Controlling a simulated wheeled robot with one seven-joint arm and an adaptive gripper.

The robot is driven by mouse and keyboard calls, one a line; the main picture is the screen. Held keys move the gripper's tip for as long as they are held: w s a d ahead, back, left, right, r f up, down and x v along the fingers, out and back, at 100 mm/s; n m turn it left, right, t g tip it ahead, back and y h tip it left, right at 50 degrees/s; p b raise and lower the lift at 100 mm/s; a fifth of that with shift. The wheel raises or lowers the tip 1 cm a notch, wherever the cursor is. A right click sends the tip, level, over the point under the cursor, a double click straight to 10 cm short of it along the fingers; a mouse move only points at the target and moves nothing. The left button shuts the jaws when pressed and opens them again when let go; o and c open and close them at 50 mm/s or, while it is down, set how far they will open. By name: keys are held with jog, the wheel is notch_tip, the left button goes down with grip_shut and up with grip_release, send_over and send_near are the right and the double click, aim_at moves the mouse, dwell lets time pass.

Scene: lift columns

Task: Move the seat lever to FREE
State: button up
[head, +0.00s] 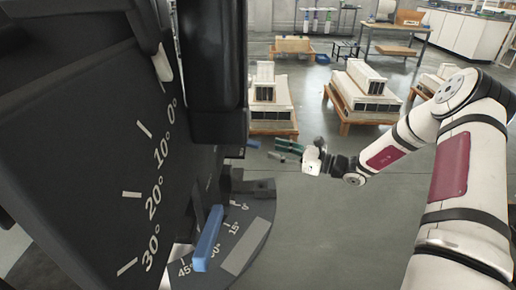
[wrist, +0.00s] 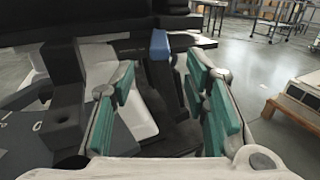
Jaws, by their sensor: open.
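My gripper (head: 287,150) is in the middle of the head view, to the right of the black column. Its green-padded fingers (wrist: 165,105) are open and empty in the wrist view. A lever with a blue end (wrist: 160,45) lies ahead of the gap between them, apart from the pads. In the head view a small blue end (head: 253,143) shows beside the black column, just left of my gripper; most of it is hidden. A larger blue handle (head: 208,238) lies over an angle dial (head: 245,245). No FREE label is readable, so I cannot tell which is the seat lever.
A large black panel (head: 90,150) with degree marks and the black column (head: 218,70) fill the left. Stacked white units on wooden pallets (head: 365,115) stand behind. The grey floor (head: 330,235) right of the dial is clear.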

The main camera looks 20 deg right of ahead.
aim_at(260, 146)
jog(key=b+x, duration=0.1)
jog(key=x, duration=0.6)
jog(key=shift+w+a+b, duration=0.15)
jog(key=shift+a+b, duration=0.1)
jog(key=shift+b, duration=0.05)
grip_shut()
